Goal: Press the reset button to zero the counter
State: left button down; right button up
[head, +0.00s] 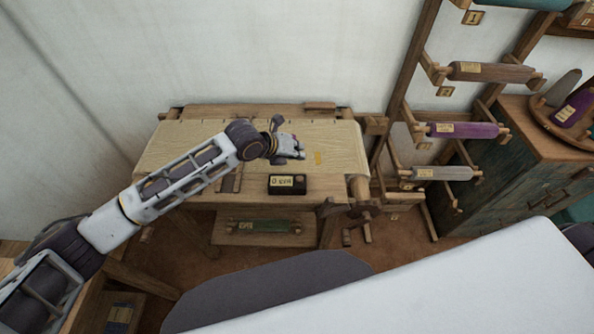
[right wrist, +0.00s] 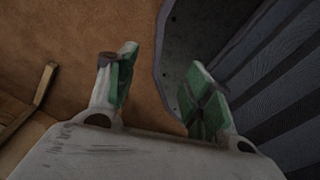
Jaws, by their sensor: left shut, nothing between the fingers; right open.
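The counter (head: 287,184) is a small dark box with a pale display, standing at the front edge of the loom table. A small brownish spot at the right end of its face may be the reset button (head: 299,180); it is too small to be sure. My left gripper (head: 301,151) is shut and empty, above the cloth just behind the counter and apart from it in the picture. My right gripper (right wrist: 165,88) shows in the right wrist view, open and empty, over the brown floor. The right gripper is not in the head view.
The wooden loom (head: 183,188) carries pale cloth (head: 190,145). A rack at the right holds several spools, one of them purple (head: 463,130). A green-grey cabinet (head: 530,165) stands at the far right. A wooden block (head: 319,106) lies at the loom's back edge.

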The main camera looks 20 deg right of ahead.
jog(key=shift+s+f, duration=0.1)
jog(key=shift+s, duration=0.5)
pick_arm(q)
jog(key=shift+f, duration=0.1)
pick_arm(e)
jog(key=shift+w, duration=0.1)
pick_arm(q)
jog(key=b, duration=0.6)
send_over(298, 177)
jog(key=shift+w+f, duration=0.1)
jog(key=shift+f, duration=4.1)
pick_arm(e)
notch_tip(298, 177, down, 6)
jog(key=d, duration=0.1)
jog(key=shift+w+d, duration=0.3)
